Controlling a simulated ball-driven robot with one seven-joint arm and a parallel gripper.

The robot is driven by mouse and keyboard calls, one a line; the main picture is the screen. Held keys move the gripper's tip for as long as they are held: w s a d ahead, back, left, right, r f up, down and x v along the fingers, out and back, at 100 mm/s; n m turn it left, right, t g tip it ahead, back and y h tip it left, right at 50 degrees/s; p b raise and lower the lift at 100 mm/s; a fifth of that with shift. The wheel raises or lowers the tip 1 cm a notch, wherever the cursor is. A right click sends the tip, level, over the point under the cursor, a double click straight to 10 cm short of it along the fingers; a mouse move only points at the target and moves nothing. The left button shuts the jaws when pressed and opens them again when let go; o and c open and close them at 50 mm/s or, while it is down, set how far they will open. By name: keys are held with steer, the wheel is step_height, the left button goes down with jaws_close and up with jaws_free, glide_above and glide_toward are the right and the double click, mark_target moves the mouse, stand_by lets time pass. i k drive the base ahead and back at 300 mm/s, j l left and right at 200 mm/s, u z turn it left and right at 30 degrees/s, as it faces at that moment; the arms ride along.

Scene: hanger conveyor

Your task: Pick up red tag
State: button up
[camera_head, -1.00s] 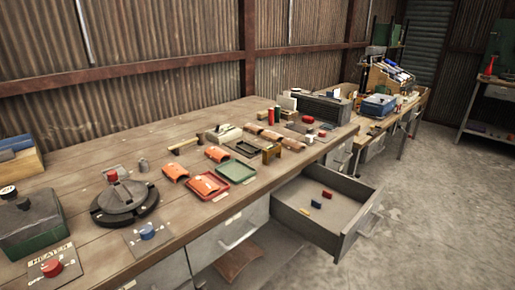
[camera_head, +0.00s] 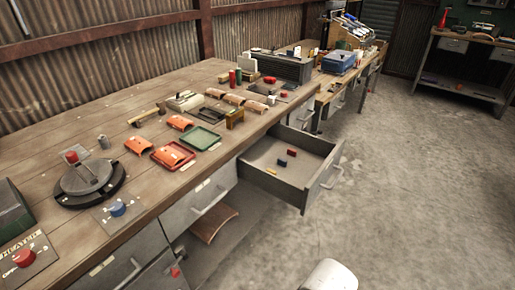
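A small dark red piece (camera_head: 291,152) lies in the open drawer (camera_head: 328,176), beside a blue piece (camera_head: 282,162) and a yellow piece (camera_head: 270,170). It may be the red tag, but it is too small to tell. Another small red shape (camera_head: 175,271) shows low at the front of the bench, also too small to identify. My gripper is not in view. A white rounded part at the bottom edge seems to be part of my arm.
The open drawer juts out from the wooden bench (camera_head: 60,135). The bench carries a red tray (camera_head: 172,155), a green tray (camera_head: 201,138), a round black device (camera_head: 90,182) and a heater panel with a red knob (camera_head: 24,258). The concrete floor at right is clear.

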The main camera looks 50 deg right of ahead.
mark_target(292, 152)
steer(key=z, duration=0.95)
